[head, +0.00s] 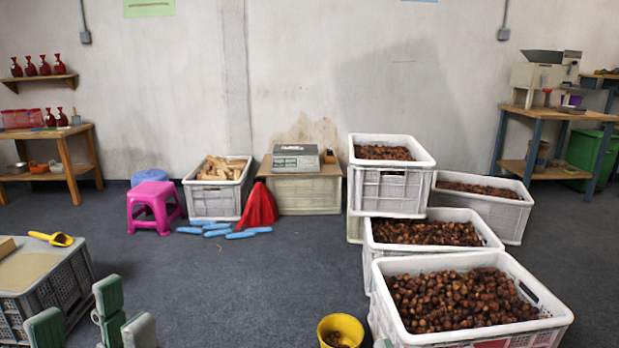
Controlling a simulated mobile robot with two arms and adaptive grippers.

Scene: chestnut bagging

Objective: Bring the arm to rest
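My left gripper (92,318) is low at the left edge of the head view, in front of the grey crate with a board on top. Its grey-green finger pads stand apart with nothing visible between them, so it looks open and empty. Its lower part is cut off by the frame. A small grey-green piece at the bottom edge, between the yellow bucket (341,330) and the front chestnut crate (398,327), may be a tip of my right gripper; too little shows to tell its state.
White crates of chestnuts stand at the right, some stacked. A yellow scoop (52,239) lies on the grey crate (62,285) at left. A pink stool (152,203), red cloth (259,205), blue pieces (216,232) and scale (296,158) are farther back. The middle floor is clear.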

